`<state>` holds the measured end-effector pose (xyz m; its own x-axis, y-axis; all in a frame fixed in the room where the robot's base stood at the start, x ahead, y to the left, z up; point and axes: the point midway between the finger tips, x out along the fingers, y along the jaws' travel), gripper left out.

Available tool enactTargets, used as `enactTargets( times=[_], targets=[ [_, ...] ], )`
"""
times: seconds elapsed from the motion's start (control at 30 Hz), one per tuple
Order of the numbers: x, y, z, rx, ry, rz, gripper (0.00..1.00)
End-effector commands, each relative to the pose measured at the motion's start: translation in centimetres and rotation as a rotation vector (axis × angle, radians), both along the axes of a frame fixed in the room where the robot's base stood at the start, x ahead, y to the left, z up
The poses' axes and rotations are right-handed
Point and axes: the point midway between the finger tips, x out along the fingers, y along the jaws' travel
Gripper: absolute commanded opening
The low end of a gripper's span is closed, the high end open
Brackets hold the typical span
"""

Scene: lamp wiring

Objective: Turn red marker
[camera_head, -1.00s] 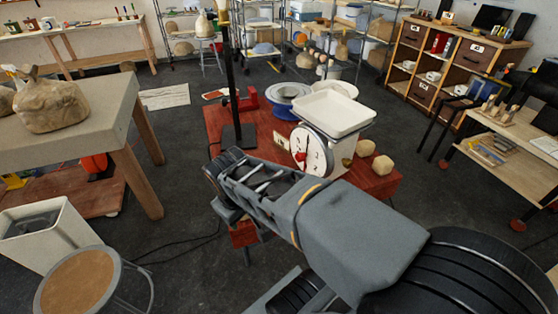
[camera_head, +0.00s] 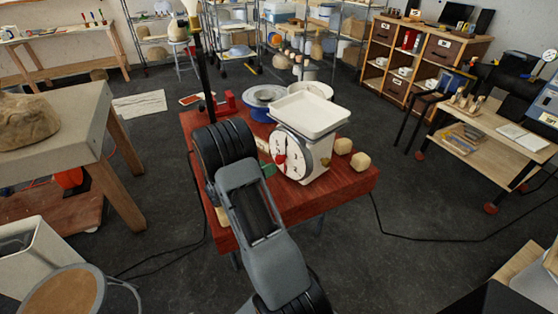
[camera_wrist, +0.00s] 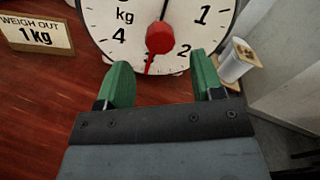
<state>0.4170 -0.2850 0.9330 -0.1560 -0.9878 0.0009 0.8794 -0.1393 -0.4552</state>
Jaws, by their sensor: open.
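The red marker (camera_wrist: 160,39) is a round red knob with a thin pointer on the white scale dial (camera_wrist: 203,18). In the wrist view its pointer hangs almost straight down, slightly left; a black hand points up. The marker also shows in the head view (camera_head: 281,159), on the front of the white kitchen scale (camera_head: 320,158) on the red table. My gripper (camera_wrist: 161,70) is open, with two green fingers apart and nothing between them. The fingers point at the dial, one to each side below the knob. In the head view, my arm hides most of the gripper.
A sign reading "WEIGH OUT 1kg" (camera_wrist: 36,36) stands left of the dial. A white cylinder with a tan end (camera_wrist: 237,61) is at right. A pan (camera_head: 311,113) tops the scale.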

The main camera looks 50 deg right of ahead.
Motion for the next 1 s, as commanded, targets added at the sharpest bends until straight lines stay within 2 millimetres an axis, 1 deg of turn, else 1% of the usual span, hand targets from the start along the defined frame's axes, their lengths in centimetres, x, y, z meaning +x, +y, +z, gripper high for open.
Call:
enactTargets(
  times=[0.03, 0.2, 0.4, 0.6, 0.83, 0.87, 1.0],
  targets=[
    [-0.2, -0.9, 0.1, -0.002, 0.003, -0.002, 0.61],
    [-0.6, -3.3, 0.1, -0.001, 0.003, -0.003, 0.61],
    [-0.9, -5.4, 0.1, 0.0, 0.0, -0.001, 0.61],
    [-1.0, -6.2, 0.0, 0.0, 0.0, 0.001, 0.61],
    [-1.0, -6.2, 0.0, 0.0, 0.0, 0.001, 0.61],
    [-1.0, -6.2, 0.0, 0.0, 0.0, 0.001, 0.6],
    [-1.0, -6.2, 0.0, 0.0, 0.0, 0.001, 0.47]
  ],
)
